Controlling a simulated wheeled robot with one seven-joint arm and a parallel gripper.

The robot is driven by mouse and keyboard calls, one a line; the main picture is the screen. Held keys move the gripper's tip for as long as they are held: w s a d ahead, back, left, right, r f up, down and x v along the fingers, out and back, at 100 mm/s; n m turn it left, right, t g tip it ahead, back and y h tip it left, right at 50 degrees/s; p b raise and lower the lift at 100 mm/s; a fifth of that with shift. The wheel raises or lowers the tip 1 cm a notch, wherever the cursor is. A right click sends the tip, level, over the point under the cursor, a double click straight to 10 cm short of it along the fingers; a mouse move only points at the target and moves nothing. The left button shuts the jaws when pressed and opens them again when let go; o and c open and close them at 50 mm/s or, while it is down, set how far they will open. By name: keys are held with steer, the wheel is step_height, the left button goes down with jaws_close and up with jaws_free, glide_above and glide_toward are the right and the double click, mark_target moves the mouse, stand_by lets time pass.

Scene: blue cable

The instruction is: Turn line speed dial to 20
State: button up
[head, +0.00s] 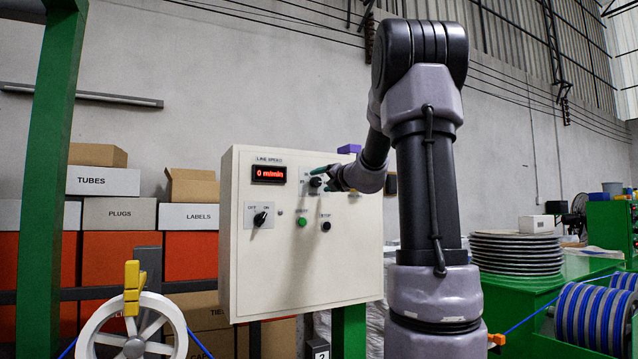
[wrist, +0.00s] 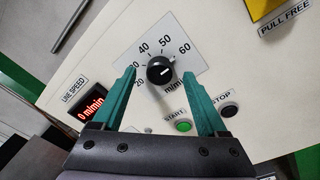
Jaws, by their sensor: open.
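The line speed dial is a black round knob (wrist: 160,71) on a pale scale plate in the wrist view, with numbers from 20 at left to 60 at right. A small light mark shows on the knob; which number it points at I cannot tell surely. The red display (head: 269,173) reads 0 m/min, and it also shows in the wrist view (wrist: 90,103). My gripper (wrist: 160,69) is open, with one green finger on each side of the knob and visible gaps between. In the head view my gripper (head: 325,178) is at the panel and partly covers the dial.
The cream control box (head: 300,275) also carries an OFF/ON switch (head: 264,215), a green START button (head: 302,222) and a black STOP button (head: 326,226); both buttons lie close to my right finger in the wrist view. A white wheel (head: 135,335) stands at front left.

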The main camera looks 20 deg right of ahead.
steer(key=shift+w, duration=1.1)
jaws_close()
